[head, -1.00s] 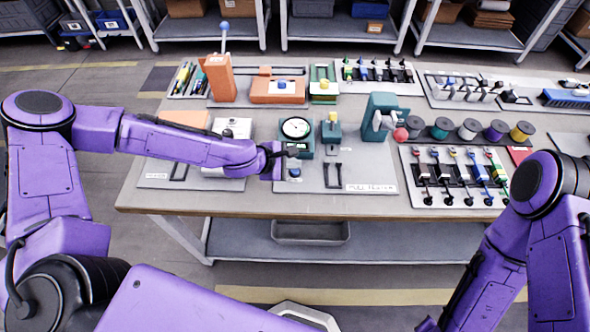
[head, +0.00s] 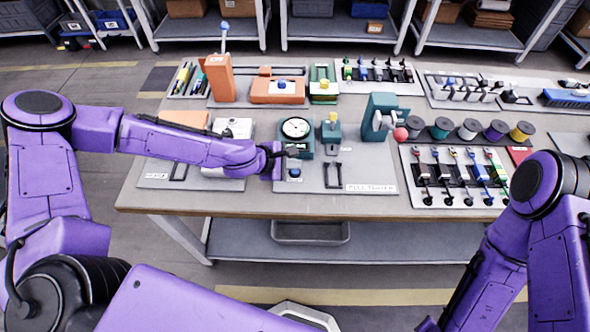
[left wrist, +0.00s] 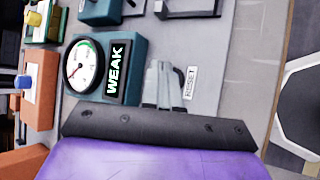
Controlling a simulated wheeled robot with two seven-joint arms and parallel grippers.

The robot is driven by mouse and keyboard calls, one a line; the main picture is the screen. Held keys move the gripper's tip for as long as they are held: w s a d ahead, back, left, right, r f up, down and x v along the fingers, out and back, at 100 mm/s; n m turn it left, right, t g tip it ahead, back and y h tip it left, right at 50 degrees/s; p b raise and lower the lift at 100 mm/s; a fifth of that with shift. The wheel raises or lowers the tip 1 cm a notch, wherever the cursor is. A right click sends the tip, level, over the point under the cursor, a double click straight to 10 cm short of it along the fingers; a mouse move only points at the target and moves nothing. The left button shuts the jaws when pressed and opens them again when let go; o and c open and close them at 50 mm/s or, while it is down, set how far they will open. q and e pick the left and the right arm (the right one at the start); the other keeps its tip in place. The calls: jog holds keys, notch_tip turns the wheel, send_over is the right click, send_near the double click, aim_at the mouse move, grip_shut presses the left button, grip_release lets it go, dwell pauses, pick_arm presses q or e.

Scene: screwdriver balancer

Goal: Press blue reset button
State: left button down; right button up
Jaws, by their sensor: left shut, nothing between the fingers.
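The blue reset button (head: 295,172) sits on the grey pull tester plate (head: 362,176), just in front of the green gauge unit. My left gripper (head: 293,152) is shut and empty, close above and behind the button in the head view. In the left wrist view the shut fingers (left wrist: 160,84) point down beside the RESET label (left wrist: 190,83); the button itself is hidden there. The dial gauge (head: 296,128) also shows in the left wrist view (left wrist: 84,65), with a lit WEAK sign (left wrist: 115,68) beside it. My right gripper is out of view.
A small teal block with a yellow top (head: 332,128) and a black fork-shaped fixture (head: 333,174) stand right of the gauge. Wire spools (head: 469,129) and a row of screwdriver-like tools (head: 455,170) lie farther right. The table's front edge is clear.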

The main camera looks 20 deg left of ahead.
aim_at(292, 173)
pick_arm(q)
jog(key=shift+f+b, duration=0.4)
jog(key=shift+f, duration=0.05)
jog(key=shift+f+b, duration=0.4)
jog(key=shift+b, duration=0.05)
dwell(0.5)
jog(key=shift+r, duration=0.15)
jog(key=shift+r+p, duration=0.65)
jog(key=shift+p, duration=0.1)
notch_tip(292, 173, up, 5)
jog(key=p, duration=0.4)
jog(key=shift+r+p, duration=0.15)
jog(key=shift+p, duration=0.25)
